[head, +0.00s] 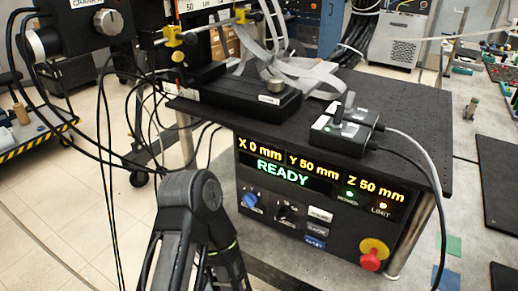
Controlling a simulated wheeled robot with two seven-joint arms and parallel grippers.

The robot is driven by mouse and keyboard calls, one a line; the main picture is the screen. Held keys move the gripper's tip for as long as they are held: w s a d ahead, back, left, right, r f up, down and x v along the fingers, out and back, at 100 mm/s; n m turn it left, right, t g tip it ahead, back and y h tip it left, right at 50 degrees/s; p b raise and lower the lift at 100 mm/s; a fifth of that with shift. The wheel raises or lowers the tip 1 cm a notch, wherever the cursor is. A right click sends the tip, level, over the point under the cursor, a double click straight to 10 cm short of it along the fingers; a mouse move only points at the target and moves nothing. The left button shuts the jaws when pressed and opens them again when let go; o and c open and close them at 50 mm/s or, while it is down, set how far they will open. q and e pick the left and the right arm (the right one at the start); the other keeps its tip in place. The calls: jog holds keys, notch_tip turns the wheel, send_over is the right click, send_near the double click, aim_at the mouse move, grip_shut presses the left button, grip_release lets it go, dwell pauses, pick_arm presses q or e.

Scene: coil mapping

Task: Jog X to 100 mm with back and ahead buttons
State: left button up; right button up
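The control panel (268,236) stands under a black bench top at the centre. Its display reads X 0 mm (260,148), Y 50 mm (313,164) and Z 50 mm (374,190), with READY (284,171) in green. Three small buttons are stacked on the panel: a white top button (320,214), a dark middle button (317,228) and a blue bottom button (315,242). Their lettering is too small to read surely. My bent arm shows at the lower centre, left of the buttons. Neither gripper can be seen.
A green lamp (349,194) and a yellow LIMIT lamp (383,205) are lit. A black switch box (343,130) with cables sits on the bench top (425,165).

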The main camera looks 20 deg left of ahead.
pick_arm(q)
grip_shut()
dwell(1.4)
